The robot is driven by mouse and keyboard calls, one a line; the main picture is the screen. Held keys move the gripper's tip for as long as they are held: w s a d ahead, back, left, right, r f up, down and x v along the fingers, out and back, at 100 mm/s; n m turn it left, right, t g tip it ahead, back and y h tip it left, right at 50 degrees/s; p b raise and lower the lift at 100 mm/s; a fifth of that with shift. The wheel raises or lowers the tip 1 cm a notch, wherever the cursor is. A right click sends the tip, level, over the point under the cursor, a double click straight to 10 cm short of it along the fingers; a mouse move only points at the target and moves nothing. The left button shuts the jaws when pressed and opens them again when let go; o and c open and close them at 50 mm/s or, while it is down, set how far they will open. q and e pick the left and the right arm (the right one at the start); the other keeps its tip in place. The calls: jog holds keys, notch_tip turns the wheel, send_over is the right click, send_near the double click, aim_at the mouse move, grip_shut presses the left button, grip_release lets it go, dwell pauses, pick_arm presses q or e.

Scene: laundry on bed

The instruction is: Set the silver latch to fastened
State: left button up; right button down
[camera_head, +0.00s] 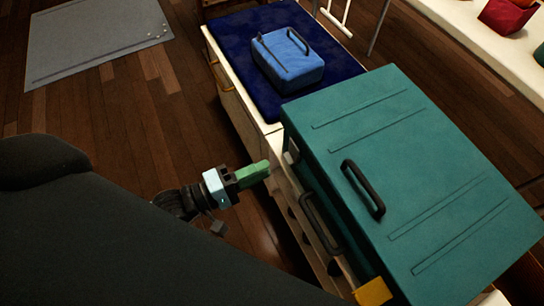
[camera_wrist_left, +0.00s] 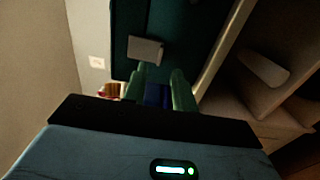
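The large teal suitcase (camera_head: 420,170) lies on a pale bench. A small silver latch (camera_head: 292,156) sits on its left side near the far corner. In the left wrist view, the silver latch (camera_wrist_left: 145,50) shows as a tilted grey plate on the dark teal side. Whether it is fastened cannot be told. My left gripper (camera_head: 266,169) has green fingers pointing at that side, just left of and below the latch. My right gripper is out of view.
Black handles (camera_head: 362,188) stick out from the suitcase's top and left side. An orange-yellow piece (camera_head: 373,292) is at its near corner. A blue case (camera_head: 288,59) lies on a navy cover behind. Open shelving (camera_wrist_left: 265,68) is right in the wrist view.

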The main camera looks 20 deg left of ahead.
pick_arm(q)
jog(key=v, duration=0.2)
jog(key=shift+s+a, duration=0.2)
jog(key=shift+s, duration=0.05)
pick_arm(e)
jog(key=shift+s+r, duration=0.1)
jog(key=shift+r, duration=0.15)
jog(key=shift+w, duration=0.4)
